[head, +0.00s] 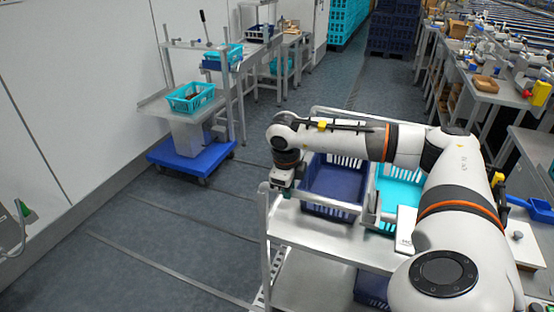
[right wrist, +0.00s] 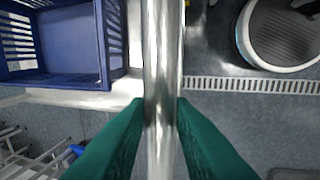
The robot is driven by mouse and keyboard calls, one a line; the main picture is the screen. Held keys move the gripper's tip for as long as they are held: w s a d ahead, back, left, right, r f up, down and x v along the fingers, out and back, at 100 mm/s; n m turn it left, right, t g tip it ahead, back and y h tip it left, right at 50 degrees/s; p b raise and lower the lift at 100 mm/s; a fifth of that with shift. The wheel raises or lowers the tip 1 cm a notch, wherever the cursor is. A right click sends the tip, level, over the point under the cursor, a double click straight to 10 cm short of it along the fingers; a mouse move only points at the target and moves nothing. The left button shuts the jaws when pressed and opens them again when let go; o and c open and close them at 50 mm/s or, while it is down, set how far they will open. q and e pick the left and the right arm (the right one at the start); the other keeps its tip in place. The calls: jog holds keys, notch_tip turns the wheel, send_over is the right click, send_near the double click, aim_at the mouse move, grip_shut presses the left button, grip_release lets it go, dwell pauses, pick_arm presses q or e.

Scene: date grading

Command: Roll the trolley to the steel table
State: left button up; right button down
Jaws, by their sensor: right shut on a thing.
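The steel trolley (head: 300,228) stands in front of me at the lower right in the head view. It carries a dark blue crate (head: 335,210) and a teal crate (head: 397,213) on its top. My right gripper (head: 282,184) is at the trolley's left upper corner. In the right wrist view its green fingers (right wrist: 160,110) are shut on the trolley's steel bar (right wrist: 163,60). My left gripper is out of view. A steel table (head: 233,70) stands along the wall at the upper left, apart from the trolley; other steel benches (head: 483,90) are at the right.
A blue wheeled base (head: 190,160) with a steel stand and a teal crate (head: 190,97) is before the left wall. Stacked crates (head: 393,30) stand at the back. Bare floor lies left of the trolley, and a clear aisle runs beyond it.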

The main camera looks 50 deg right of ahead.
dwell(0.4)
jog(key=c, duration=1.6)
grip_release()
jog(key=shift+d, duration=0.1)
jog(key=o, duration=0.3)
jog(key=shift+s, duration=0.25)
jog(key=shift+o, duration=0.2)
jog(key=shift+w+r, duration=0.1)
jog(key=shift+r, duration=0.35)
notch_tip(320, 180, up, 11)
jog(key=s+a+b, duration=0.1)
jog(key=a, duration=0.1)
jog(key=shift+a+f, duration=0.1)
jog(key=shift+a, duration=0.05)
